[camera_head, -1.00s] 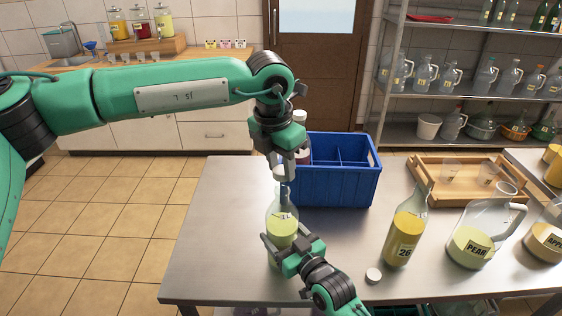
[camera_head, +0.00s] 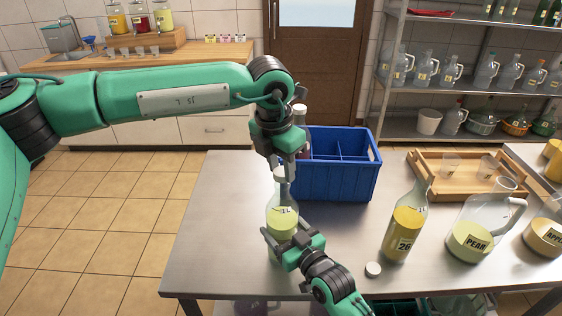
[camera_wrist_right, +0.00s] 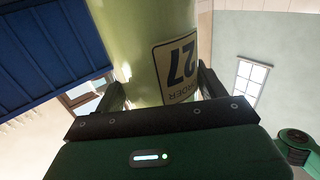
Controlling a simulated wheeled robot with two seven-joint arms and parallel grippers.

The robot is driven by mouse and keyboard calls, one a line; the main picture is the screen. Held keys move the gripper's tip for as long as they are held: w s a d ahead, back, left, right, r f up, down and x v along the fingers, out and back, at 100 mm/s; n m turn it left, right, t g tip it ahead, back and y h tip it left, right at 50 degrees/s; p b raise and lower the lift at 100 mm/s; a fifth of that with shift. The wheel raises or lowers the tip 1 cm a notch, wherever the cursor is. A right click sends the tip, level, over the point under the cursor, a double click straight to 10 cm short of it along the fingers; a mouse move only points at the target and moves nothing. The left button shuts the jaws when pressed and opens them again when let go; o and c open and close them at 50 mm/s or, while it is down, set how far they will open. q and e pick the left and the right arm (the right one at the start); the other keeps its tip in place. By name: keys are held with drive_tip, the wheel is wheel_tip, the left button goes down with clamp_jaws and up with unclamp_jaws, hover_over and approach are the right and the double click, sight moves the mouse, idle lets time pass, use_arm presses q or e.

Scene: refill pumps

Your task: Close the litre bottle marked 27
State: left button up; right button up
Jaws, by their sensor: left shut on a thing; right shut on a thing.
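The litre bottle marked 27 (camera_head: 283,219) stands upright near the front left of the steel table, with pale yellow-green liquid in it. Its label 27 (camera_wrist_right: 177,66) shows upside down in the right wrist view. My right gripper (camera_head: 292,246) is shut on the lower body of this bottle; its fingers lie on either side of the glass in the right wrist view. My left gripper (camera_head: 281,165) points down over the bottle's neck and is shut on a pale cap (camera_head: 280,173) at the bottle's mouth. The fingers partly hide the cap, so its seating is unclear.
A blue divided crate (camera_head: 340,181) stands just behind. Bottle 26 (camera_head: 405,228), a pear jug (camera_head: 475,230) and a loose white cap (camera_head: 373,269) are to the right. A wooden tray (camera_head: 425,180) holds glasses. The table's left part is clear.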

use_arm(q)
drive_tip(key=shift+f, duration=0.6)
idle(0.4)
